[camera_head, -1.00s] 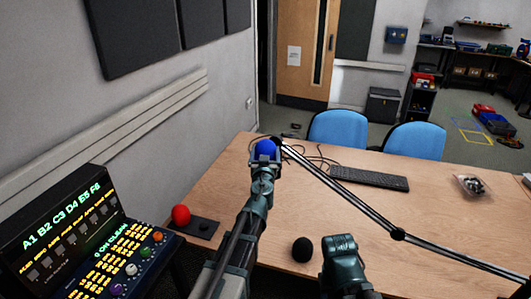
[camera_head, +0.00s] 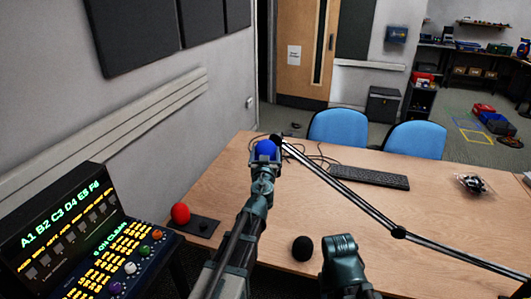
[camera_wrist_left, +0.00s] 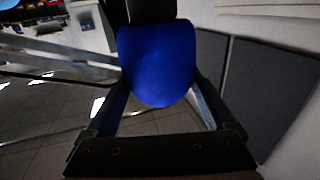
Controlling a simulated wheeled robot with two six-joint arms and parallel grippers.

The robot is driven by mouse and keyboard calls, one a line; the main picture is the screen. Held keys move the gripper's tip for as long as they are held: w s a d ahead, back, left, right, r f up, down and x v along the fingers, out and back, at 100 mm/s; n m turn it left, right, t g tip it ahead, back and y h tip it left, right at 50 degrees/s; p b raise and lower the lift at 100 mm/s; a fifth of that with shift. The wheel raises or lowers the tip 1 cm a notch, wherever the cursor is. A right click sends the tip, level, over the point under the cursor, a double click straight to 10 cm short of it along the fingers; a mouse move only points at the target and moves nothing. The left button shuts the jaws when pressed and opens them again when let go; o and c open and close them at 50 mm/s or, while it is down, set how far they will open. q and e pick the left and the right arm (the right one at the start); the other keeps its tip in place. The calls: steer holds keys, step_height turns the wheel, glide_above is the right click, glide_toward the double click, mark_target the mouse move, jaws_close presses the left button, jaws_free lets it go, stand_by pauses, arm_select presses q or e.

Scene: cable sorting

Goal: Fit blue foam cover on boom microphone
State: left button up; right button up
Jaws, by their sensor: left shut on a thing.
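The blue foam cover (camera_head: 266,147) is between the fingers of my left gripper (camera_head: 265,155), high over the far left part of the table. In the left wrist view the cover (camera_wrist_left: 157,65) fills the space between the fingers. A dark cylinder, seemingly the microphone (camera_wrist_left: 152,11), meets its far end there. How far the cover sits over it cannot be told. The boom arm (camera_head: 345,193) runs from the lower right up to beside the cover. My right gripper (camera_head: 342,250) is low at the front, with its fingers not clearly visible.
A red foam ball (camera_head: 180,213) on a dark base and a black foam ball (camera_head: 302,248) are on the table (camera_head: 350,220). A keyboard (camera_head: 369,178), cables (camera_head: 318,158) and a bundle of small dark items (camera_head: 472,184) lie further back. A lit console (camera_head: 85,240) stands at left.

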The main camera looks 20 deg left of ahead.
arm_select(q)
steer(key=shift+f+b, duration=3.35)
steer(key=shift+f, duration=0.1)
stand_by(0.5)
steer(key=o, duration=1)
steer(key=shift+r, duration=0.15)
step_height(320, 180, up, 7)
steer(key=p, duration=0.7)
steer(key=shift+s+f, duration=0.1)
steer(key=shift+f, duration=0.1)
